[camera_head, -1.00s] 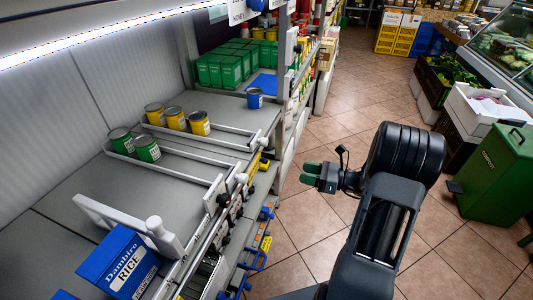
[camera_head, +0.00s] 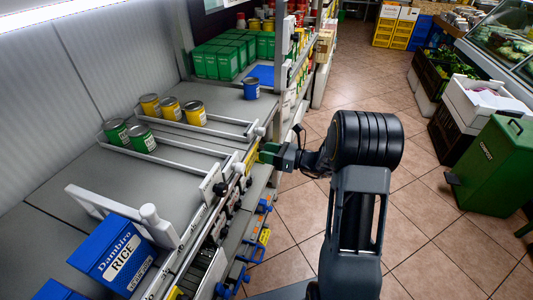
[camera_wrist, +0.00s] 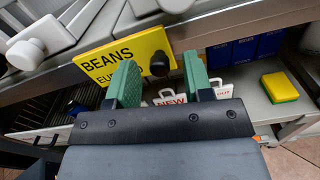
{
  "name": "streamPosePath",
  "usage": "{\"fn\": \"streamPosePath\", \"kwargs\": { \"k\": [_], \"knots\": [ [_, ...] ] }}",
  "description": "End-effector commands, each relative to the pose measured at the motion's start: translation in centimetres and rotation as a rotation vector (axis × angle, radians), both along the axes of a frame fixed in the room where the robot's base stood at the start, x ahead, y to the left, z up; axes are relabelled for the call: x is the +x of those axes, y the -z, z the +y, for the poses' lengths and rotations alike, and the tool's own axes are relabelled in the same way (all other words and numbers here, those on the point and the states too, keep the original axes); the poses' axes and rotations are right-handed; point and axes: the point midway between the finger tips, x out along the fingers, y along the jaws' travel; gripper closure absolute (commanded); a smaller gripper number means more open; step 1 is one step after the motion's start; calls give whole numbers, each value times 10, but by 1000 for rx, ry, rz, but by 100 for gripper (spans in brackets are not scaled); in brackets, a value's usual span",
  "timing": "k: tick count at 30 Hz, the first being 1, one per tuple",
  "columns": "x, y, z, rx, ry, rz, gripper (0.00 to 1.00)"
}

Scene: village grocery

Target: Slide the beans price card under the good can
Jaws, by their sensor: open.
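The yellow beans price card (camera_wrist: 122,54) is on the shelf's front edge in the wrist view, with a black knob (camera_wrist: 160,64) at its right side. My gripper (camera_wrist: 160,80) is open, its green fingers just in front of the card's lower right part and the knob. The left finger overlaps the card in the picture; I cannot tell if it touches. In the head view my gripper (camera_head: 266,152) is at the shelf edge. Two green cans (camera_head: 141,139), several yellow cans (camera_head: 194,113) and a blue can (camera_head: 251,89) stand upright on the shelf. Which is the good can is unclear.
White rails (camera_head: 190,150) divide the shelf. A blue rice box (camera_head: 113,258) stands at the near left, green boxes (camera_head: 222,58) at the back. A yellow-green sponge (camera_wrist: 279,88) lies on a lower shelf. The tiled aisle (camera_head: 430,225) has free floor.

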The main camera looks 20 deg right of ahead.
Motion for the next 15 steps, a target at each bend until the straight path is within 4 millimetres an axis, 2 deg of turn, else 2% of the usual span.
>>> {"fn": "streamPosePath", "kwargs": {
  "k": [4,13,15],
  "knots": [
    [4,0,6,-1,-1,0,53],
    [5,0,7,0,0,1,53],
    [5,0,7,0,0,1,58]
  ]
}}
